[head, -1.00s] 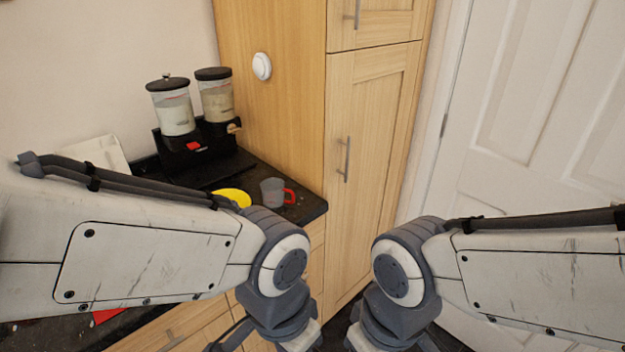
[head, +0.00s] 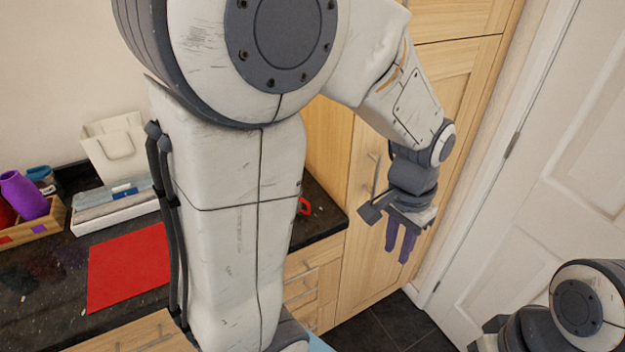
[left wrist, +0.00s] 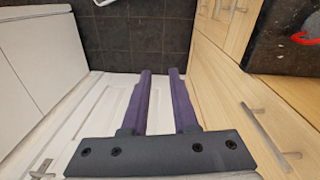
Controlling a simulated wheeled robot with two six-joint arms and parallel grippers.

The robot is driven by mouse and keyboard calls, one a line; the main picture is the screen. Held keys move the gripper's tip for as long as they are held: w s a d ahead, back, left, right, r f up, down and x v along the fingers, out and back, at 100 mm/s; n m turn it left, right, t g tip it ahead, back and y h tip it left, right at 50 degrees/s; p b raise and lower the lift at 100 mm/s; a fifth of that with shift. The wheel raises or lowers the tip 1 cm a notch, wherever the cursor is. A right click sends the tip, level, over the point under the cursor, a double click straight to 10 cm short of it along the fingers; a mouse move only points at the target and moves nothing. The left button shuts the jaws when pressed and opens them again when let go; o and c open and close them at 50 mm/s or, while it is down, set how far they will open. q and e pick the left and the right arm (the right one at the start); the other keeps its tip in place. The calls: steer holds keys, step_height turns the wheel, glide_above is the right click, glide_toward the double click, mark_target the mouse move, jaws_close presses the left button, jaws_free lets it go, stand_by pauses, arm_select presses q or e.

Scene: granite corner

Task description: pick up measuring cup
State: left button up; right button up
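The measuring cup shows in the head view only as its red handle (head: 304,206) near the right end of the dark counter; my left arm hides the rest. In the left wrist view its red handle (left wrist: 304,39) is at the top right on the dark counter, with part of the grey cup cut off by the edge. My left gripper (head: 397,250) has purple fingers pointing down, in front of the tall wooden cabinet, to the right of the counter and apart from the cup. In the left wrist view its fingers (left wrist: 160,75) are parted with nothing between. My right gripper's fingers are not visible.
The tall cabinet (head: 372,140) and white door (head: 560,170) stand behind. Dark floor tiles (head: 395,320) are clear.

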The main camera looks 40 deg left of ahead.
arm_select(q)
steer(key=w+a+n+p, duration=0.25)
steer(key=w+a, duration=0.35)
steer(key=a, duration=0.5)
steer(key=n+p, duration=0.3)
glide_above(309, 205)
steer(key=shift+y, duration=0.3)
step_height(309, 205, down, 6)
steer(key=shift+a+r, duration=0.1)
steer(key=shift+r, duration=0.05)
step_height(309, 205, down, 5)
steer(key=shift+w+f+p, duration=0.1)
steer(key=shift+p, duration=0.85)
steer(key=shift+f, duration=0.45)
jaws_close()
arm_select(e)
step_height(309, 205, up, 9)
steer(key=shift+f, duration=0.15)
